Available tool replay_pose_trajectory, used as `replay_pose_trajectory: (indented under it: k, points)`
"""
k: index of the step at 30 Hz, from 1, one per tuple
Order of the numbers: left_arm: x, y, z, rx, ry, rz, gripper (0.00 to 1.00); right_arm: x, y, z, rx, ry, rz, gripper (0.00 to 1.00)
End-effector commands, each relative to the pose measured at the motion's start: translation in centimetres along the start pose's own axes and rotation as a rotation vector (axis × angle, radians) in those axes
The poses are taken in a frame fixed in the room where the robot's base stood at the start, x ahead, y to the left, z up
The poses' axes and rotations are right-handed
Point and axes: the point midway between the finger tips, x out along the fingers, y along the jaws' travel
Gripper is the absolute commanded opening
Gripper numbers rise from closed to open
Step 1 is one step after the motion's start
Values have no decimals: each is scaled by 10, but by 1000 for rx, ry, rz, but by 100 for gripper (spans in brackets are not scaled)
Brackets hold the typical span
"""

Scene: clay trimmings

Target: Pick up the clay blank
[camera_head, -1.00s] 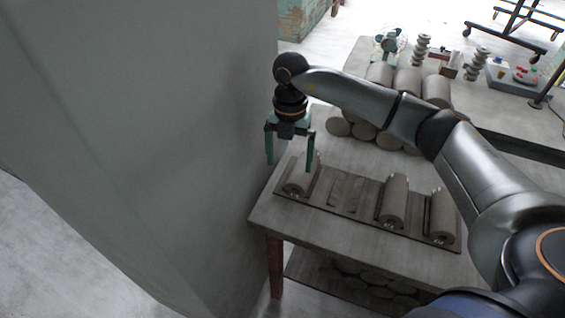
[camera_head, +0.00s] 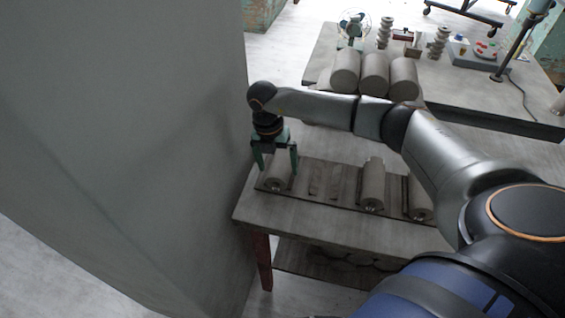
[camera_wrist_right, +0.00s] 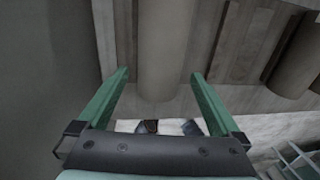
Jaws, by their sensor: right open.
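Three grey clay cylinders lie on a dark slatted board (camera_head: 325,197) on the near table. The leftmost clay blank (camera_head: 276,184) lies under my right gripper (camera_head: 276,169). In the right wrist view this blank (camera_wrist_right: 163,45) runs up the picture between the two green fingers of the gripper (camera_wrist_right: 160,77). The fingers are open, one on each side of the blank, with a gap visible on both sides. The middle blank (camera_head: 373,184) and the right blank (camera_head: 419,204) lie further right on the board. My left gripper is not in view.
A large grey surface (camera_head: 120,150) fills the left side, close to my right gripper. The near table's front edge (camera_head: 300,228) is bare. Behind it are larger clay cylinders (camera_head: 374,72), a small fan (camera_head: 353,28) and ribbed clay pieces (camera_head: 439,42).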

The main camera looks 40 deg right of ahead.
Motion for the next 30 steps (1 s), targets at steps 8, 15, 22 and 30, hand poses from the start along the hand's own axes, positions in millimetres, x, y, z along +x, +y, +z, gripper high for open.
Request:
replay_pose_trajectory:
  k: [8,15,22,30]
  points:
    - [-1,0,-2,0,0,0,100,23,0,0,-1,0,1,100]
    - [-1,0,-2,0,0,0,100,23,0,0,-1,0,1,91]
    - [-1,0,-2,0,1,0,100,22,0,0,-1,0,1,65]
    - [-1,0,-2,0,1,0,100,22,0,0,0,0,1,35]
